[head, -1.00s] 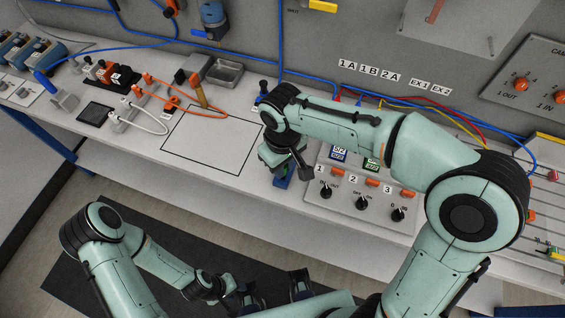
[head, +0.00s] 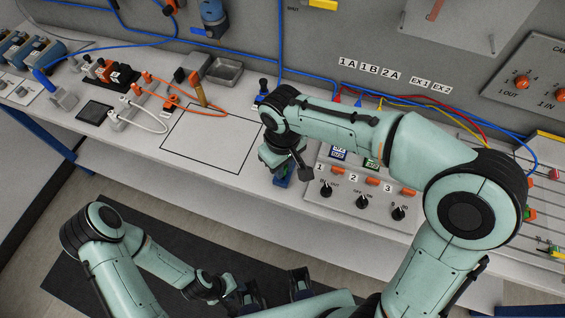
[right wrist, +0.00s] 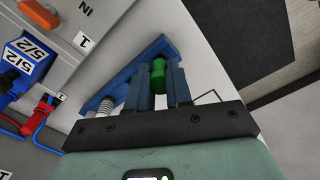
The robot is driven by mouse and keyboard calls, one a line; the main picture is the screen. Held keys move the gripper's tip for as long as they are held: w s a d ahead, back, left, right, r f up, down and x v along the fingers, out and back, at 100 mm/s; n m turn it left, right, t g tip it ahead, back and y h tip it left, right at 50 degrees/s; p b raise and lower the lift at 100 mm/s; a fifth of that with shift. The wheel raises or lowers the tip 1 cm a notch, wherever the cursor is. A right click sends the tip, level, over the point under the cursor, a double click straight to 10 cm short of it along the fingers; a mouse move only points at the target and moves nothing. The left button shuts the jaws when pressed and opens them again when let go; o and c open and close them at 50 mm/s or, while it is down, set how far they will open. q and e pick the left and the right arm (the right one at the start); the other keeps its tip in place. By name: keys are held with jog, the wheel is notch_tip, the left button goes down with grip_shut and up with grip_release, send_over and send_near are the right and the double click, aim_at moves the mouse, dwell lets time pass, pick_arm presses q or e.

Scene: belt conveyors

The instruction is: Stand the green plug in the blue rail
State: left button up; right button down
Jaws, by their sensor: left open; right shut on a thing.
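The green plug (right wrist: 158,76) is a small cylinder, held between the two dark blue fingers of my right gripper (right wrist: 162,82) in the right wrist view. The blue rail (right wrist: 122,80) runs diagonally just behind the fingers, its upper end close to the plug's tip. I cannot tell whether plug and rail touch. In the head view my right gripper (head: 282,160) is over the bench front, with part of the blue rail (head: 282,182) showing below it; the arm hides the plug. My left gripper (head: 273,291) is open and empty, low in front of the bench.
The numbered switch panel (head: 345,193) stands right of the right gripper. A black outlined square (head: 210,140) on the bench to the left is empty.

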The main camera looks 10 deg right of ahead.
pick_arm(q)
jog(key=shift+s+f, duration=0.1)
jog(key=shift+f, duration=0.2)
pick_arm(e)
jog(key=shift+f, duration=0.6)
dwell(0.6)
jog(key=c, duration=0.5)
grip_release()
jog(key=shift+c, duration=0.2)
jog(key=shift+r+p, duration=0.9)
jog(key=shift+r, duration=0.65)
jog(key=shift+r+p, duration=1.4)
jog(key=shift+r, duration=0.65)
pick_arm(q)
notch_tip(320, 180, up, 6)
jog(key=w, duration=0.3)
jog(key=shift+s+f, duration=0.15)
pick_arm(e)
jog(key=shift+f, duration=0.1)
